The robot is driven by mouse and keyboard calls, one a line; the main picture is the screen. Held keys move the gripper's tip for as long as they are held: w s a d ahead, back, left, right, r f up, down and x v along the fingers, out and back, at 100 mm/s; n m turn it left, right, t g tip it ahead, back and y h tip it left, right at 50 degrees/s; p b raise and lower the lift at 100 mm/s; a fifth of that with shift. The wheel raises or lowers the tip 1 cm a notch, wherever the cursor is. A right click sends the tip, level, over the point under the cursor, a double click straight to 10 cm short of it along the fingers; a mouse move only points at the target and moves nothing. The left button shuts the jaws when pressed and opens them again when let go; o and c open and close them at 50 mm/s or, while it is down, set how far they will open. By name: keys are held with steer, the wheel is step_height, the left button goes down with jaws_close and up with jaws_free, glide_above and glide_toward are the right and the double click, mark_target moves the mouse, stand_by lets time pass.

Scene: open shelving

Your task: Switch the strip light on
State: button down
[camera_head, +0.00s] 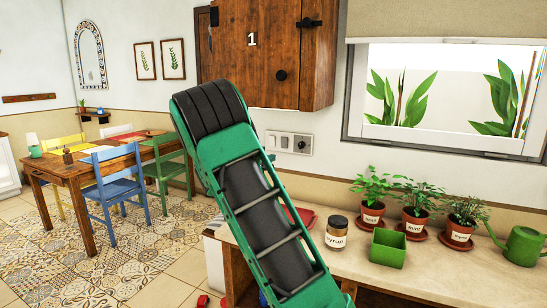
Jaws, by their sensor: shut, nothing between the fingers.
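A wall plate (290,142) with small switches and a dark round element is fixed to the white wall below the wooden cabinet. It is too small to tell the position of any switch. No strip light shows clearly; the underside of the cabinet is not visible. My green and black arm rises across the middle of the view, its upper part just left of the wall plate. My gripper does not show, so its place relative to the plate cannot be seen.
The wooden cabinet (270,50) marked 1 hangs above the plate. The counter (372,275) holds a jar (336,232), several potted herbs, a green square pot (388,248) and a watering can (524,246). A window is at right; a dining table (75,172) with chairs stands at left.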

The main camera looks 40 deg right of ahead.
steer(key=shift+f+v, duration=0.2)
steer(key=shift+v, duration=0.65)
steer(key=shift+f+v, duration=0.15)
steer(key=shift+v, duration=0.65)
steer(key=s+f+m+g+y, duration=0.2)
steer(key=s+f+m+y, duration=0.15)
steer(key=s, duration=0.55)
steer(key=s+f+m+g+y, duration=0.2)
steer(key=s+f+m+y, duration=0.15)
steer(key=s, duration=0.45)
steer(key=s+a+f+m+g+y, duration=0.1)
steer(key=s+a+y, duration=0.3)
steer(key=s+a, duration=0.8)
steer(key=s+a+f+m+g+y, duration=0.1)
steer(key=s+a+f+m+y, duration=0.2)
steer(key=s+a, duration=0.9)
steer(key=s+y, duration=0.1)
steer(key=s, duration=0.2)
steer(key=shift+a+f+g+y, duration=0.2)
steer(key=shift+f+g+y, duration=0.1)
steer(key=shift+g+y, duration=0.1)
